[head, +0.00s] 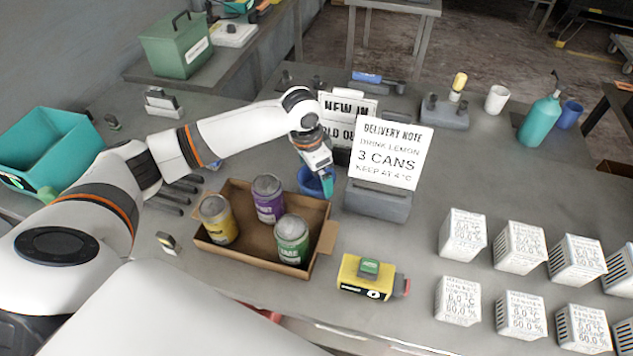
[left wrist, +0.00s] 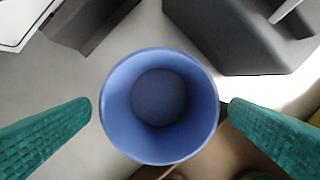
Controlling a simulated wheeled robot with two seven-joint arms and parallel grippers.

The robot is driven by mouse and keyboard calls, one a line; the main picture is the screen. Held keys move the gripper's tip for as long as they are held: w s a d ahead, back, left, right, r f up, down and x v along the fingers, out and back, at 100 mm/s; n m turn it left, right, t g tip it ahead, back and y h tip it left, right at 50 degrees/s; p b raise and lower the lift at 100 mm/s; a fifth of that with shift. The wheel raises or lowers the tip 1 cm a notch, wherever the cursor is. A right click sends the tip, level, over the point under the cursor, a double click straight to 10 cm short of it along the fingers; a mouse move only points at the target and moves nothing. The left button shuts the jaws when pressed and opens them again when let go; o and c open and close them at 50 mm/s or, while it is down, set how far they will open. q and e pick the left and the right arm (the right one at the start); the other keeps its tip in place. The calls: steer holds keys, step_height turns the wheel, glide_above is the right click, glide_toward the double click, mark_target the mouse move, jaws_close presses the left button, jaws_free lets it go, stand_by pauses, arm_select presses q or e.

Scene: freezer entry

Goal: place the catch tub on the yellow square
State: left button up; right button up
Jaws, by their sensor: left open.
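A round, open blue tub (head: 309,181) stands on the grey table just behind the cardboard tray, partly hidden by my left gripper (head: 321,182) in the head view. In the left wrist view the blue tub (left wrist: 204,92) is seen from above, empty, between the two teal fingers. The fingers are apart, one on each side of its rim, with a visible gap at the left finger; whether the right finger touches is hard to tell. I cannot make out a yellow square in either view. My right gripper is not in view.
The cardboard tray (head: 232,262) holds yellow, purple and green cans. Signs in grey holders (head: 377,202) stand right of and behind the tub. A yellow device (head: 365,277) and several white labelled boxes (head: 462,233) stand right; a teal bin (head: 60,139) left.

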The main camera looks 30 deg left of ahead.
mark_target(317, 184)
arm_select(q)
steer(key=shift+w+d+f, duration=0.1)
steer(key=shift+w+f, duration=0.05)
steer(key=shift+f, duration=1.15)
steer(key=c, duration=1.1)
steer(key=shift+o, duration=0.2)
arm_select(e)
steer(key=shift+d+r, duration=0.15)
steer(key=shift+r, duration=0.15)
